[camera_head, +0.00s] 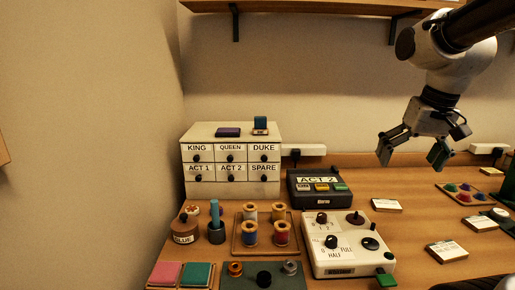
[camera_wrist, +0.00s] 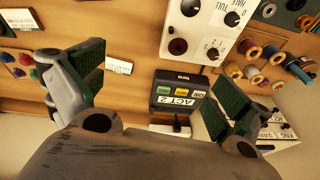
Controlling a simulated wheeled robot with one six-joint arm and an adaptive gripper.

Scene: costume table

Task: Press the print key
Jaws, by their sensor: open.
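The dark label machine (camera_head: 318,200) stands on the table in front of the white power strip, with "ACT 2" on its display (camera_head: 317,180). Below the display is a row of keys: a pale key (camera_head: 305,188), a yellow key (camera_head: 322,187) and a green key (camera_head: 340,187). Their lettering is too small to read surely, so I cannot tell which is print. The machine also shows in the wrist view (camera_wrist: 180,108), between the fingers. My gripper (camera_head: 411,155) is open and empty, above and to the right of the machine, touching nothing.
A white control box (camera_head: 350,262) with knobs stands in front of the machine. A drawer cabinet (camera_head: 232,132) is to its left, with a spool tray (camera_head: 236,250) before it. Label cards (camera_head: 387,205) lie to the right. A shelf (camera_head: 300,5) hangs above.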

